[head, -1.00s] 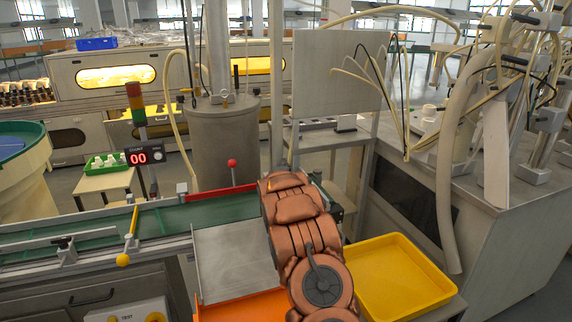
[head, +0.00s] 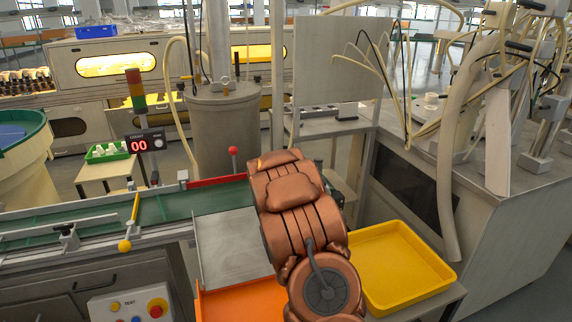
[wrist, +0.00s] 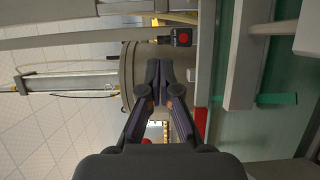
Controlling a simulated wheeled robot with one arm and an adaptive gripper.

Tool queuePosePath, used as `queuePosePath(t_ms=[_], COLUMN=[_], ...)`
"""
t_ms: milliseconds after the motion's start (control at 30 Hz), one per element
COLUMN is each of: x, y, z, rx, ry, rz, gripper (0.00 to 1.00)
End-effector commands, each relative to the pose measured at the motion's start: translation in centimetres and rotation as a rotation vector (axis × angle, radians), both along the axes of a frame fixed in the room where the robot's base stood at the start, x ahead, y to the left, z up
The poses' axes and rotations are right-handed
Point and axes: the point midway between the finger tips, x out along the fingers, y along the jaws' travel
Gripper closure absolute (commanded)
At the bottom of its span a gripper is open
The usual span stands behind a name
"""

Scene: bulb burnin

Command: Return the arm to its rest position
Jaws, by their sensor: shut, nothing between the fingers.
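My copper-coloured arm (head: 302,225) rises from the bottom of the head view, folded up in front of the conveyor's right end. My gripper is hidden behind the arm in the head view. In the wrist view my gripper (wrist: 165,98) is shut, with its dark fingers together and nothing between them. It hangs in free air, with the grey drum and the conveyor showing beyond it.
The green conveyor (head: 90,225) runs to the left. A yellow tray (head: 405,268) and an orange tray (head: 245,300) flank my arm. A red-knobbed lever (head: 233,151) stands behind the conveyor. A grey drum (head: 222,135) and a grey cabinet (head: 520,235) stand beyond.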

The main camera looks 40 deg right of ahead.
Motion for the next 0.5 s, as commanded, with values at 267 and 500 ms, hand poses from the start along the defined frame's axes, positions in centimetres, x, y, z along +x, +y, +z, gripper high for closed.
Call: queuePosePath(t_ms=[267, 500], x=[-0.66, -0.49], y=[0.30, 0.86], z=[0.18, 0.13], rx=[-0.003, 0.025], ry=[-0.003, -0.001], rz=[0.001, 0.008], gripper=[1.00, 1.00])
